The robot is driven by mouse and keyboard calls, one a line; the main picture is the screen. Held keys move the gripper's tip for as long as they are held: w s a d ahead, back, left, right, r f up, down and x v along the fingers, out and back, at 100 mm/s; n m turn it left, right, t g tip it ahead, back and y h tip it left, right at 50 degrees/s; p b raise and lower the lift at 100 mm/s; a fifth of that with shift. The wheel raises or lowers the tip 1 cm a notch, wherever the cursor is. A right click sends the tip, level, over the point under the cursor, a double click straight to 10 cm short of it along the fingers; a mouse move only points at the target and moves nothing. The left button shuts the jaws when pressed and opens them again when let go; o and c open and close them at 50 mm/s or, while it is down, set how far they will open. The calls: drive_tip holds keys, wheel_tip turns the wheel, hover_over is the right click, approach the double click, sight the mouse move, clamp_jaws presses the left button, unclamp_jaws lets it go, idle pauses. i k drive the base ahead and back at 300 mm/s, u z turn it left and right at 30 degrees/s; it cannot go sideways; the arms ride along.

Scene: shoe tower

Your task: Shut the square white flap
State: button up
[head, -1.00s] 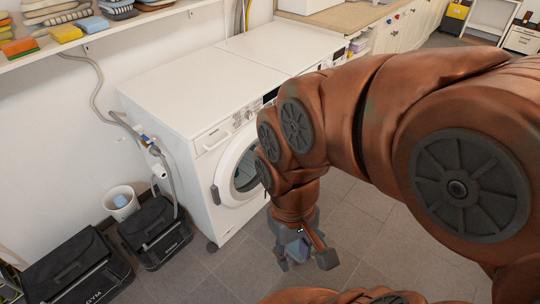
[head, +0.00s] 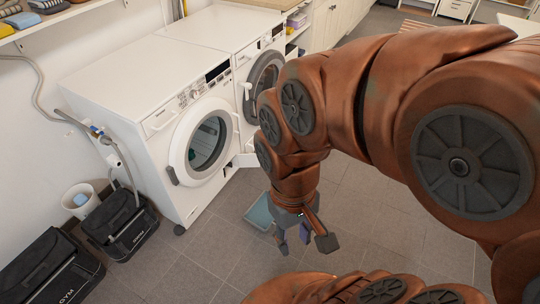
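A small white flap (head: 244,160) stands out low between the front-loading washer (head: 150,150) and my arm. It looks like the square flap, but my arm hides part of it, and I cannot tell how far open it is. My gripper (head: 304,244) hangs pointing down over the floor tiles, right of and nearer than the flap.
A second machine (head: 226,44) stands beside the washer, partly behind my arm. A light-blue tray-like thing (head: 259,212) lies on the floor by my gripper. Black bags (head: 50,268) and a white bin (head: 80,200) are at left.

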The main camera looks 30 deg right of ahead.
sight(248, 160)
drive_tip(key=z, duration=1.6)
drive_tip(key=i, duration=5.85)
drive_tip(key=u, duration=4.65)
